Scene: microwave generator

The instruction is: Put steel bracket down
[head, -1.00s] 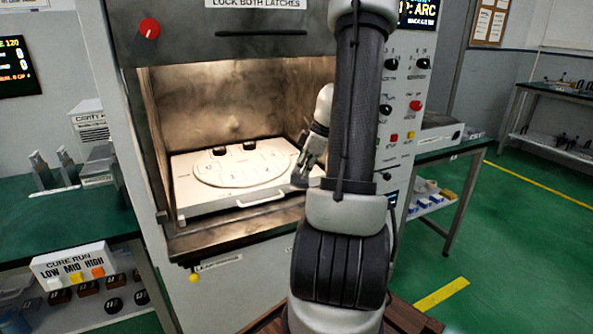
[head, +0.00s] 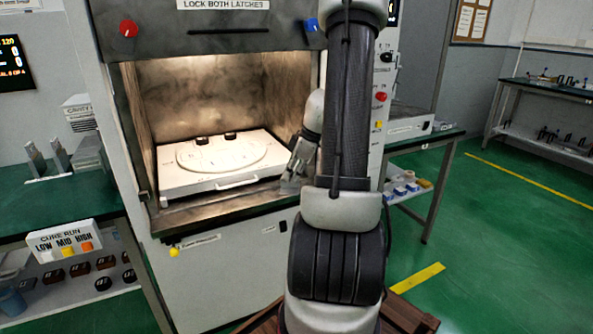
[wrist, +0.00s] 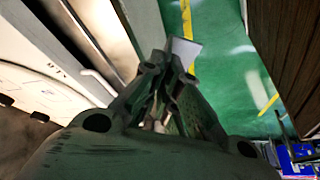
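My gripper (head: 297,170) hangs at the right front of the microwave chamber opening, near the right end of the white tray. In the wrist view, my gripper (wrist: 170,80) has its fingers close together on a flat grey piece, which I take to be the steel bracket (wrist: 186,48). The bracket sticks out past the fingertips, over the green floor. In the head view the bracket (head: 290,186) is a small grey patch below the fingers, its shape hard to make out.
The white tray (head: 190,187) with a round plate holds two dark pieces inside the open chamber. A green bench (head: 60,210) with upright metal brackets (head: 47,158) stands at the left. A side table (head: 425,145) stands at the right; green floor lies beyond.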

